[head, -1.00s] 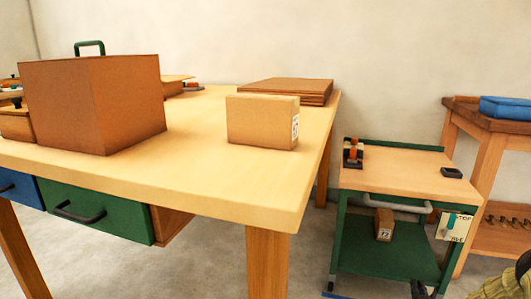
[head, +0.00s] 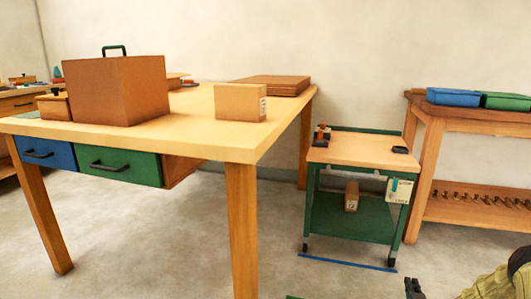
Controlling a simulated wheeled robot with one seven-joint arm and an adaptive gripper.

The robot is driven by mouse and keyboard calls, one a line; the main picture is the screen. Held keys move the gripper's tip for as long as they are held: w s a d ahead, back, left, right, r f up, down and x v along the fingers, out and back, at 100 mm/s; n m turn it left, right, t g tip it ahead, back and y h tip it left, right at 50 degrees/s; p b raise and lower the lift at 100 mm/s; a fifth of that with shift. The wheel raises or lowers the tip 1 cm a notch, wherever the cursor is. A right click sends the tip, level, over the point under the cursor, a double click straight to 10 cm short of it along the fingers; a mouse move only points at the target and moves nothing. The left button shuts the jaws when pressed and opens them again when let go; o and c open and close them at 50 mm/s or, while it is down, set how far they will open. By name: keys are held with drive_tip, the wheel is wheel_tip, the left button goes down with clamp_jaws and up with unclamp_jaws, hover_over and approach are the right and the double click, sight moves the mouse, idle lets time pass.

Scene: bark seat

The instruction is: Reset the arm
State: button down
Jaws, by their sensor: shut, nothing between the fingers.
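The dark tip of my gripper (head: 413,288) shows at the bottom edge of the head view, right of centre. It is shut with nothing in it, and most of it is cut off by the frame. Part of my arm (head: 490,284), olive and black, shows at the bottom right corner. The gripper appears in front of the green cart, apart from the objects in view.
A wooden table (head: 190,138) at left bears a large brown box (head: 118,90) and a smaller carton (head: 240,102). A green cart (head: 350,215) stands right of it. A workbench (head: 470,118) with blue and green bins is at far right.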

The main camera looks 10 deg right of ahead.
drive_tip(key=a+f+n+g+y+p, duration=0.15)
drive_tip(key=a+f+n+y, duration=0.25)
drive_tip(key=a, duration=1.3)
drive_tip(key=a+f+n+g+y+b, duration=0.1)
drive_tip(key=a+f+n+g+y, duration=0.25)
drive_tip(key=a, duration=1.25)
drive_tip(key=s+a+f+n+g+y+p, duration=0.2)
drive_tip(key=s+a+n+g, duration=0.5)
drive_tip(key=s+a, duration=1.3)
drive_tip(key=s+r+n+g, duration=0.1)
drive_tip(key=s+r+n, duration=0.2)
drive_tip(key=s, duration=0.4)
drive_tip(key=s+a+r+n+g+p, duration=0.1)
drive_tip(key=s+r+n, duration=0.15)
drive_tip(key=s, duration=0.45)
drive_tip(key=s+r+n+g, duration=0.1)
drive_tip(key=s+r+n, duration=0.25)
drive_tip(key=s, duration=0.35)
wheel_tip(320, 180, up, 36)
drive_tip(key=p, duration=3.7)
drive_tip(key=shift+a, duration=0.1)
